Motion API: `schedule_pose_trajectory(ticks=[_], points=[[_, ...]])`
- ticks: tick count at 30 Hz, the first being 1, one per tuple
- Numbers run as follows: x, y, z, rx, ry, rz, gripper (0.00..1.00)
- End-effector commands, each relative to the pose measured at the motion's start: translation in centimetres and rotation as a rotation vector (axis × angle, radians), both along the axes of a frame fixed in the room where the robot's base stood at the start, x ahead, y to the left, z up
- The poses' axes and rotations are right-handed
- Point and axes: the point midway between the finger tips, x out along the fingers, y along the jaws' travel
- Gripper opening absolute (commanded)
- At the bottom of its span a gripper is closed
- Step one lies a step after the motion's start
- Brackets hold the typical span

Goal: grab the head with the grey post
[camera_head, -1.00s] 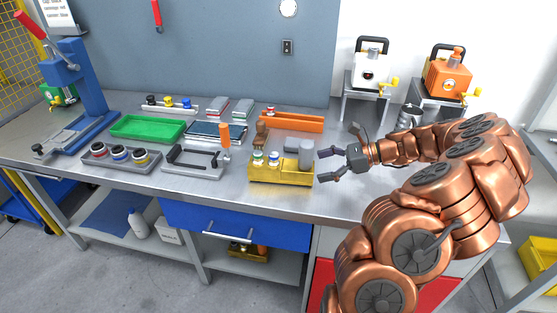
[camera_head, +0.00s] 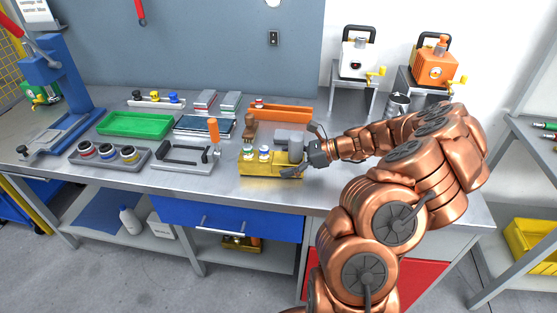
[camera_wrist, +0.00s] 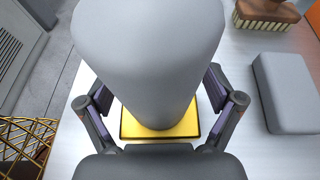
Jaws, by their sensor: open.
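A thick grey post (camera_head: 296,147) stands upright at the right end of a yellow block (camera_head: 268,171) near the front of the bench. In the wrist view the grey post (camera_wrist: 150,50) fills the upper middle, above a yellow base (camera_wrist: 191,121). My gripper (camera_head: 298,156) is at the post from the right. Its open fingers, also in the wrist view (camera_wrist: 155,112), lie on either side of the post's lower part. I cannot tell whether they touch it. Any head below the post is not clearly visible.
Two small white-topped fittings (camera_head: 264,153) stand on the yellow block left of the post. A grey block (camera_wrist: 287,93) and a brush (camera_wrist: 266,14) lie nearby. A clamp frame with an orange handle (camera_head: 213,131) stands left.

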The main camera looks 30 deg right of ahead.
Motion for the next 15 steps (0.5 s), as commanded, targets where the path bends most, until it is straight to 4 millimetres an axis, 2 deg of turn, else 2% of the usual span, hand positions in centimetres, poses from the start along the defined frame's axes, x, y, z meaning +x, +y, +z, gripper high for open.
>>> schedule_pose_trajectory(ticks=[4,15], points=[[-0.01,-0.02,0.02,-0.001,-0.001,0.0,0.91],[-0.04,0.02,0.04,0.0,-0.001,0.001,0.52]])
